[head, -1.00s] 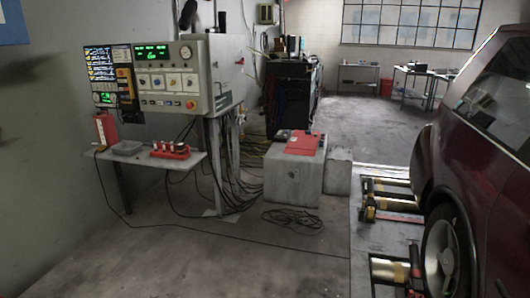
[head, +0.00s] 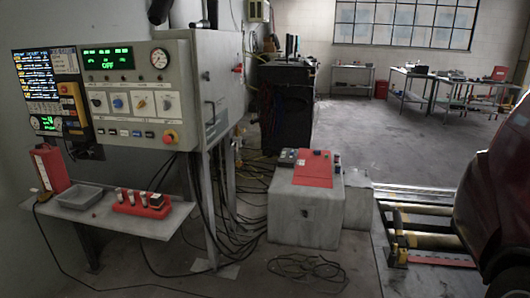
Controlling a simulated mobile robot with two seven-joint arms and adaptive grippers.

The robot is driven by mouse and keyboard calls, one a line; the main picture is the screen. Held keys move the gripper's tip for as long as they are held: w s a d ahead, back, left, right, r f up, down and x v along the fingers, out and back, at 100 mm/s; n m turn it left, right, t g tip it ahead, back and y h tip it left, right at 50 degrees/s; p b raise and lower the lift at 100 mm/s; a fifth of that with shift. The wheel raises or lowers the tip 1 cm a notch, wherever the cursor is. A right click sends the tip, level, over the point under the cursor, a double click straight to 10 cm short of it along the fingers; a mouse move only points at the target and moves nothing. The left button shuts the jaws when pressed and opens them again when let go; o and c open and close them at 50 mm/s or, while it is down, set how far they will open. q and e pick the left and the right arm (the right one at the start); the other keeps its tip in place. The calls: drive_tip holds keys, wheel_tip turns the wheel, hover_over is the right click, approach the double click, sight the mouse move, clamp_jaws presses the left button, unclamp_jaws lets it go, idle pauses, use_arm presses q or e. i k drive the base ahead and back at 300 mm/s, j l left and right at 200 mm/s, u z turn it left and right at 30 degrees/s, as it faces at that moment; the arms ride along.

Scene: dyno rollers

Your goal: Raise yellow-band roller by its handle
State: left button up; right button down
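A red rack (head: 140,209) sits on the shelf below the control panel and holds several small pale upright pieces. A dark block with an orange part (head: 157,200) is at the rack's right end. I cannot make out a yellow band or a handle on any of these pieces. Large floor rollers (head: 432,241) with yellowish bands lie at the right beside the dark red car. I see no handle on them. Neither of my grippers is in view.
The shelf (head: 130,226) also bears a grey tray (head: 79,196) and a red canister (head: 50,169). The control panel (head: 150,90) stands above. A grey box (head: 305,212) stands mid-floor. Cables (head: 305,268) lie coiled before it. The red car (head: 505,200) bounds the right.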

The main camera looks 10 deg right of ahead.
sight(399, 236)
drive_tip(key=i+l+z, duration=0.15)
drive_tip(key=i+z, duration=0.25)
drive_tip(key=i, duration=0.45)
drive_tip(key=i+j+z, duration=0.15)
drive_tip(key=i+z, duration=0.25)
drive_tip(key=i, duration=0.45)
